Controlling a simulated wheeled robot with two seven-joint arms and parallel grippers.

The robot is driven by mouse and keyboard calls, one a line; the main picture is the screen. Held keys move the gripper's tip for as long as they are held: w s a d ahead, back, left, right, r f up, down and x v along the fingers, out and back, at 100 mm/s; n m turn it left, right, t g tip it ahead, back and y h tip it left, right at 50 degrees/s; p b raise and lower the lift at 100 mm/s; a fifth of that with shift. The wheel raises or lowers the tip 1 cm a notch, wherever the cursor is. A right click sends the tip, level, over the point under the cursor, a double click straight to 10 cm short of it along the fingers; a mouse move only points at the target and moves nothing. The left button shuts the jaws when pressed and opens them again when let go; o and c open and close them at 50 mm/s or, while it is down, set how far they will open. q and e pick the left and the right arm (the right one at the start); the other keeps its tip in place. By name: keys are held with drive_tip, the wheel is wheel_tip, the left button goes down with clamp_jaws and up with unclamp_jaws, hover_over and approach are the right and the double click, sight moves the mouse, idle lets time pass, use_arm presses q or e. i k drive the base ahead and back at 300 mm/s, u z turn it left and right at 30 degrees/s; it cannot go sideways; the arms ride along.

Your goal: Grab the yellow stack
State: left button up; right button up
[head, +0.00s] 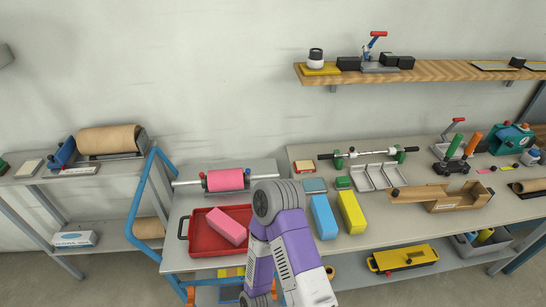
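The yellow stack (351,212) is a long block lying on the workbench, right of the middle of the head view. It lies beside a similar light blue stack (324,217), with a narrow gap between them. One of my purple and white arms rises from the bottom centre, left of the blue stack. Its bent joint is in view, but no gripper fingers are. My other arm is not in view. Nothing is seen touching the yellow stack.
A red tray (196,245) holding a pink stack (228,229) stands left of my arm. A pink roll (226,180) lies behind it. Small green and grey blocks lie behind the coloured stacks. A wooden shelf (436,73) hangs above.

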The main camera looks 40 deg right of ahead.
sight(356, 223)
drive_tip(key=u, duration=1.4)
drive_tip(key=k, duration=1.6)
drive_tip(key=z, duration=1.35)
drive_tip(key=i, duration=0.3)
drive_tip(key=z, duration=0.05)
